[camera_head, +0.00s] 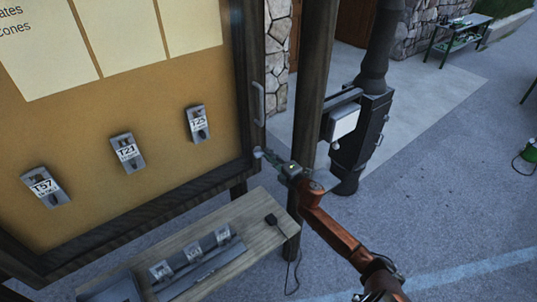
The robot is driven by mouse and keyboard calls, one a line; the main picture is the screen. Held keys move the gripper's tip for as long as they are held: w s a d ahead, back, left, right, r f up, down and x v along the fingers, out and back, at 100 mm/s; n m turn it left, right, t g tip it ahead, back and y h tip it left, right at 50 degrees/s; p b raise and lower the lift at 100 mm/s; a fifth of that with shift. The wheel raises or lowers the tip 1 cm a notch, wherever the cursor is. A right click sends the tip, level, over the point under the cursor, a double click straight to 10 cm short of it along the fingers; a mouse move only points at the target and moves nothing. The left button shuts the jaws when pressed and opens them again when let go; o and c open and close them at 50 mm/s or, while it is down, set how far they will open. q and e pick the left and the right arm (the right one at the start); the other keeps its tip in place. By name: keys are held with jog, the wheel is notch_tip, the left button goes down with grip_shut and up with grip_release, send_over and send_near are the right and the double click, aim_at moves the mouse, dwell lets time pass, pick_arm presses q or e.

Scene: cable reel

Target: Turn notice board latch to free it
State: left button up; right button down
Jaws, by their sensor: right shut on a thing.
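The notice board (150,95) stands upright at the left, with a dark wooden frame and a tan panel. A pale metal handle (260,103) is on its right frame edge. Below it, near the lower right corner of the frame, is a small pale latch knob (257,153). My right gripper (268,157) reaches in from the lower right and is shut on the latch; its fingers hide part of it. How far the latch is turned cannot be told. My left gripper is not in view.
Several labelled tags hang on the board, such as T23 (126,150). A wooden shelf (258,228) below holds more tags and a dark plug with a cord. A wooden post (314,90) and a black stove (361,135) stand right of the board. Open pavement lies at the right.

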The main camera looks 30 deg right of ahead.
jog(key=shift+f+m, duration=0.1)
jog(key=shift+m, duration=0.2)
jog(key=c, duration=2)
grip_release()
jog(key=shift+o, duration=0.2)
jog(key=shift+s, duration=0.1)
jog(key=s+d, duration=0.1)
jog(key=s, duration=1)
jog(key=shift+s, duration=0.4)
